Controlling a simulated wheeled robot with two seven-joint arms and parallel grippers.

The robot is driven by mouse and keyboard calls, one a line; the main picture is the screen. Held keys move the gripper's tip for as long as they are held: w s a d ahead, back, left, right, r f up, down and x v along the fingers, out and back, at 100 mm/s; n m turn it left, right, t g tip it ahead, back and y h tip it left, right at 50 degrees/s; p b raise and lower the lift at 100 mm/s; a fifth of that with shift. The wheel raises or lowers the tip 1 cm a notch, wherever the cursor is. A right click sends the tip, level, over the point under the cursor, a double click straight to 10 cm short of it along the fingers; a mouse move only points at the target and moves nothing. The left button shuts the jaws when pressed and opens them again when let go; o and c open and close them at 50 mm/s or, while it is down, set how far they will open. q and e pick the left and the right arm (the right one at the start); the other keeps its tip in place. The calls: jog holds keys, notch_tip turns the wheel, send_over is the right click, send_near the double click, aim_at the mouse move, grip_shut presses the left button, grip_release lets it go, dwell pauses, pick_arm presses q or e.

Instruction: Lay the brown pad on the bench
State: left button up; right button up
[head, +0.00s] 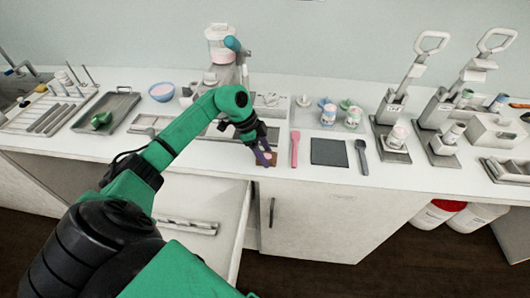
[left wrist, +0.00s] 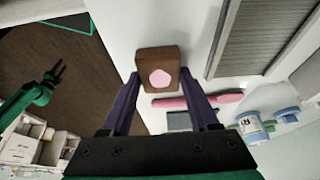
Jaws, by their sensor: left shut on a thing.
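The brown pad (head: 270,161) is a small brown block near the front edge of the white bench (head: 330,182). In the left wrist view, the brown pad (left wrist: 145,54) shows a pink rounded patch on its face. My left gripper (head: 263,157) has its purple fingers shut on the pad, one on each side; it also shows in the left wrist view (left wrist: 160,77). Whether the pad touches the bench I cannot tell. My right gripper (left wrist: 58,70) shows at the left of the wrist view, empty, with its fingers apart.
A pink spatula (head: 295,150), a dark square mat (head: 329,152) and a dark spoon (head: 362,157) lie right of the pad. A machine with a clear jar (head: 221,45) stands behind. An open drawer (head: 190,205) juts out below the bench. Presses (head: 395,115) stand at right.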

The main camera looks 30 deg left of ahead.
pick_arm(q)
jog(key=o, duration=1.2)
jog(key=shift+r, duration=0.1)
jog(key=b+v, duration=0.2)
jog(key=v, duration=1)
